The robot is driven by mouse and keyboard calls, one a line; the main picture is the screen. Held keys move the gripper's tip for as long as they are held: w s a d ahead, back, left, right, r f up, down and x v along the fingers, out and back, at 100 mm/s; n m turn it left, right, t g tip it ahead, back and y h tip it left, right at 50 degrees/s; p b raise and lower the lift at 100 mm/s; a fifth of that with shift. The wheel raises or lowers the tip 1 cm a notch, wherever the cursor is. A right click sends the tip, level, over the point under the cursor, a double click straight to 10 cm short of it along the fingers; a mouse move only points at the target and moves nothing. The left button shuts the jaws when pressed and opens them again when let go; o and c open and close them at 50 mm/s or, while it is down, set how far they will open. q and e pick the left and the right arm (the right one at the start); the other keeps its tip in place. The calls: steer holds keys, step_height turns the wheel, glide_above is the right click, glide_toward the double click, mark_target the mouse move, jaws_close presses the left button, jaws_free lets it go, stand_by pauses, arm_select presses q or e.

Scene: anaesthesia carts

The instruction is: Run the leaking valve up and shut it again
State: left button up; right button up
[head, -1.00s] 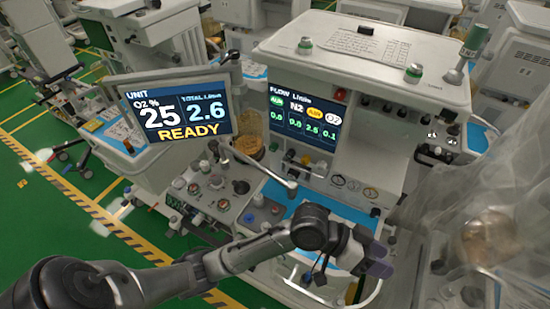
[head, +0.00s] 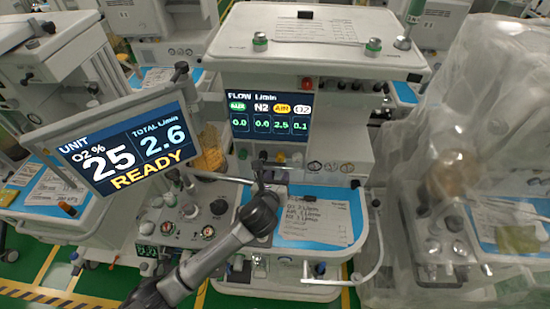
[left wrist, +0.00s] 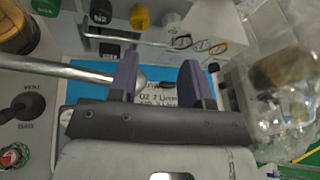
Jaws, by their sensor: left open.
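The flow screen (head: 268,117) in the head view reads 0.0, 0.0, 2.5 and 0.1, the last under O2. Below it sits a row of valve knobs, including a yellow knob (head: 280,157) and a white knob (head: 297,158). The left wrist view shows a black N2 knob (left wrist: 101,11), the yellow knob (left wrist: 139,17) and the white knob (left wrist: 170,20) at the top. My left gripper (left wrist: 157,72) is open and empty, its purple fingers apart below the knobs and not touching them. In the head view my left wrist mostly hides it. My right gripper is out of view.
A metal bar (left wrist: 60,68) runs in from the left, close to the left finger in the wrist view. The unit screen (head: 118,145) reads 25, 2.6 and READY. A written sheet (head: 312,222) lies on the blue worktop. A plastic-draped cart (head: 455,150) stands right.

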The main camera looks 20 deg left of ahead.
mark_target(280, 159)
arm_select(q)
steer(key=w+a+f+n, duration=0.1)
steer(key=w+f, duration=0.1)
steer(key=w, duration=0.2)
steer(key=w+a+f+b, duration=0.1)
steer(key=w+f, duration=0.1)
steer(key=w, duration=0.2)
steer(key=w+a+f+n+g+y, duration=0.1)
steer(key=w+f, duration=0.1)
steer(key=w, duration=0.2)
steer(key=shift+a+n, duration=0.3)
steer(key=shift+a, duration=0.05)
